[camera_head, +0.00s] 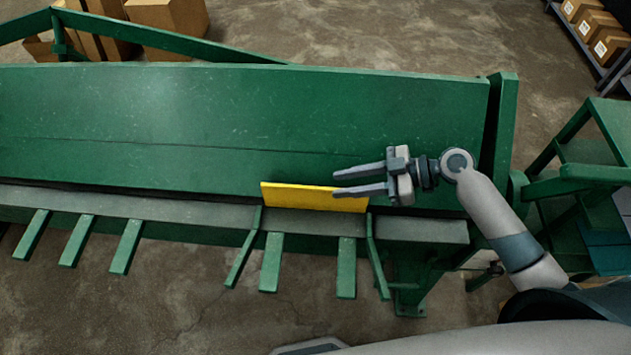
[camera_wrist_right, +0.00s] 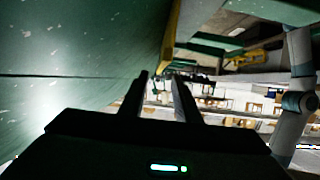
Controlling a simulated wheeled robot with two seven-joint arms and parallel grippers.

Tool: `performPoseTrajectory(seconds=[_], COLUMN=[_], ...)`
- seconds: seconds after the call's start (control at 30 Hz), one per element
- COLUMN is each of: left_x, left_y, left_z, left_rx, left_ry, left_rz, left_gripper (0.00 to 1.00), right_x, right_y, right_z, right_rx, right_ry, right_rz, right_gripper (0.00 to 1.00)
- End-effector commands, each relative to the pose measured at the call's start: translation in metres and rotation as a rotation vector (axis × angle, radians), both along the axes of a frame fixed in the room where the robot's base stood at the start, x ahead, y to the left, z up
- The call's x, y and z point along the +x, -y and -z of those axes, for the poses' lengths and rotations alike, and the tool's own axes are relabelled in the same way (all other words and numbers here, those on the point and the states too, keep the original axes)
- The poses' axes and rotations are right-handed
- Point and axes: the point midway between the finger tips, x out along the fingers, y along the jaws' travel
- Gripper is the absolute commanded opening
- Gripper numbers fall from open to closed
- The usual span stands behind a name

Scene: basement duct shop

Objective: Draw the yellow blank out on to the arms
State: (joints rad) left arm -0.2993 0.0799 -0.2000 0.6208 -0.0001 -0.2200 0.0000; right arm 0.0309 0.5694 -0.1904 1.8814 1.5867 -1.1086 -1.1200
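The yellow blank (camera_head: 313,197) is a thin plate standing on edge at the front of the green machine, against its sloping green face. In the right wrist view the yellow blank (camera_wrist_right: 171,42) shows as a narrow strip just beyond the fingertips. Several green arms (camera_head: 271,262) stick out from the machine's grey front ledge below the blank. My right gripper (camera_head: 335,183) is open, its fingers pointing left over the blank's right end. My left gripper is not in view.
The green machine (camera_head: 200,110) spans most of the head view, with an upright end plate (camera_head: 505,110) near my right arm. A green stepped stand (camera_head: 590,170) is at the right. Cardboard boxes (camera_head: 170,15) stand behind, others on a shelf (camera_head: 600,45). The floor in front is clear.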

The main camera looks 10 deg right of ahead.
Motion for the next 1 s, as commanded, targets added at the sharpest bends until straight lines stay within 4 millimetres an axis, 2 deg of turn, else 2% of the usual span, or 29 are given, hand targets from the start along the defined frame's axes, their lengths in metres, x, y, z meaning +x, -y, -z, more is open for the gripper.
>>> performPoseTrajectory(seconds=[0.03,0.23,0.5,0.97,1.0], left_x=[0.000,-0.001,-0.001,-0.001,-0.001], left_y=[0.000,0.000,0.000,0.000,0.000], left_z=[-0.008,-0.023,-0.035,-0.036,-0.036], left_rx=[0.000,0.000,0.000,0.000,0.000], left_ry=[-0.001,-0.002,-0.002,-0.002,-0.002], left_rz=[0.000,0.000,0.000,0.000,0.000], left_gripper=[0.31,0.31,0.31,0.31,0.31], right_x=[0.003,0.011,0.019,0.020,0.020], right_y=[-0.008,-0.037,-0.064,-0.070,-0.070], right_z=[-0.002,0.011,0.026,0.030,0.030], right_rx=[0.003,0.004,0.000,0.000,0.000], right_ry=[-0.001,-0.002,-0.001,0.000,0.000], right_rz=[0.001,0.001,0.000,0.001,0.001], right_gripper=[0.30,0.30,0.30,0.30,0.20])
